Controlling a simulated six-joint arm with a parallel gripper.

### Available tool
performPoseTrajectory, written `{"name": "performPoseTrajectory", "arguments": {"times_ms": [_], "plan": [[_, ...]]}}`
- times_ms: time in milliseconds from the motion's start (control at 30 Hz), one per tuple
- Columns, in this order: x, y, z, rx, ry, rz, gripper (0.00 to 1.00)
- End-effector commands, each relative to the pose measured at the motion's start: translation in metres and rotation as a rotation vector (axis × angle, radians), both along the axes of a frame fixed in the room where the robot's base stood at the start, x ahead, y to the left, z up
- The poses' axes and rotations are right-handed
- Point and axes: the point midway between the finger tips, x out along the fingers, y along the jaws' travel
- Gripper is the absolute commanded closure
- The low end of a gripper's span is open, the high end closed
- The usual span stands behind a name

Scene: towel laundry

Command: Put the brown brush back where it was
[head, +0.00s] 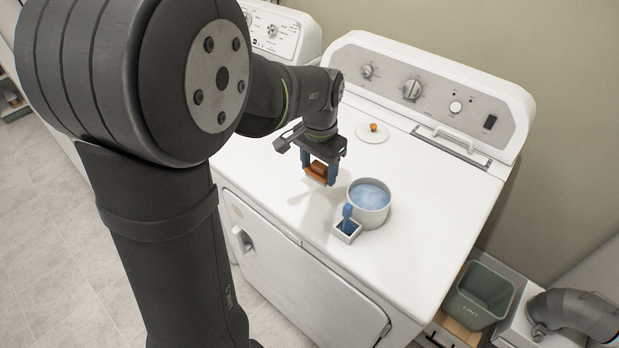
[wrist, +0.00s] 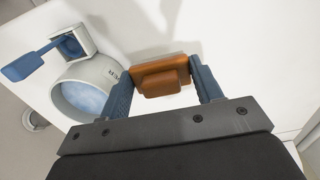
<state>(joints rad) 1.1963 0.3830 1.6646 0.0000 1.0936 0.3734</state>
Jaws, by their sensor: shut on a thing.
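The brown brush (head: 318,171) is an orange-brown block in the head view, held above the white dryer top. In the wrist view the brush (wrist: 161,76) sits between the two blue fingers. My gripper (head: 319,174) is shut on it, one finger at each end; it also shows in the wrist view (wrist: 163,85). The underside of the brush and its gap to the surface are hard to judge.
A grey-white pot (head: 371,216) with blue liquid stands right of my gripper. A small square holder (head: 347,231) with a blue-handled tool (head: 347,213) stands in front of it. A white lid with an orange knob (head: 372,131) lies behind. The dryer top (head: 440,200) is clear at right.

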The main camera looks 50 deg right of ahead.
Motion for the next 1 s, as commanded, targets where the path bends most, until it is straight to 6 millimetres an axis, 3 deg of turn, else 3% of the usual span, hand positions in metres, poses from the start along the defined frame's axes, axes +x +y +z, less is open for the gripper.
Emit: {"name": "performPoseTrajectory", "arguments": {"times_ms": [100, 233, 600, 967, 1000], "plan": [[0.019, -0.001, -0.012, 0.003, 0.001, 0.002, 0.62], [0.029, -0.002, -0.017, 0.0, 0.0, 0.001, 0.62], [0.029, -0.002, -0.057, 0.001, 0.001, -0.001, 0.62], [0.029, -0.002, -0.061, 0.001, 0.001, -0.001, 0.62], [0.029, -0.002, -0.061, 0.001, 0.0, -0.001, 0.33]]}}
